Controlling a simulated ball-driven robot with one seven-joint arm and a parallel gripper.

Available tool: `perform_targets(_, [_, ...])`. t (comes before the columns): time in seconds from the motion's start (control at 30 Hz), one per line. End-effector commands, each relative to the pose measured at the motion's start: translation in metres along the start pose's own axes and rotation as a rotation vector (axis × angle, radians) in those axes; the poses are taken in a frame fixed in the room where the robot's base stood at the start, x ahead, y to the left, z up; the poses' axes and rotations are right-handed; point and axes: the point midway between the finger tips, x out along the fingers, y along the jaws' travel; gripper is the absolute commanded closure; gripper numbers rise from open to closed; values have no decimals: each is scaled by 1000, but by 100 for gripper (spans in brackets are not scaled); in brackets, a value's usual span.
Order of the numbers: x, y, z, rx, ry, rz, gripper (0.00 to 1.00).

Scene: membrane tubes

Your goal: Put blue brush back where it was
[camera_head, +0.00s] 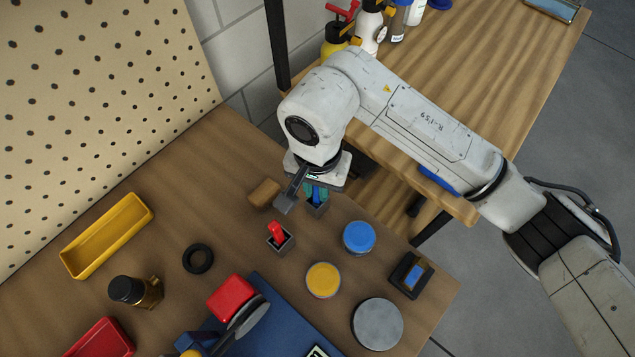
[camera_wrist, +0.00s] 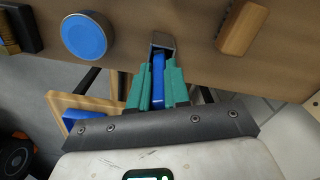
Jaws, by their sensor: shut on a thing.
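My gripper (camera_head: 317,188) is above the far right part of the brown table, pointing down. In the wrist view its green fingers (camera_wrist: 158,75) are shut on the blue brush (camera_wrist: 158,80), with a finger on each side of it. Just past the fingertips is a small grey square holder (camera_wrist: 162,41). The brush's lower end is at or in this holder; how deep it sits I cannot tell. In the head view the holder (camera_head: 318,208) stands on the table under my gripper, and the brush is mostly hidden by the fingers.
A second grey holder (camera_head: 281,246) with a red-handled thing (camera_head: 276,231) stands close by. A wooden block (camera_head: 264,193) lies left of my gripper. A blue-topped round container (camera_head: 359,236) and a yellow-topped one (camera_head: 323,279) stand nearer. The table edge is close on the right.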

Motion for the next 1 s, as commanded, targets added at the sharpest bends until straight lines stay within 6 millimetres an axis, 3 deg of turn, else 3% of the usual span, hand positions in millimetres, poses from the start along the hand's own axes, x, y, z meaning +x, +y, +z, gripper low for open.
perform_targets(0.13, [4, 0, 0, 0, 0, 0, 100])
perform_targets(0.17, [3, 0, 0, 0, 0, 0, 81])
perform_targets(0.4, [3, 0, 0, 0, -1, 2, 58])
perform_targets(1.0, [-2, 0, 0, 0, -1, 1, 58])
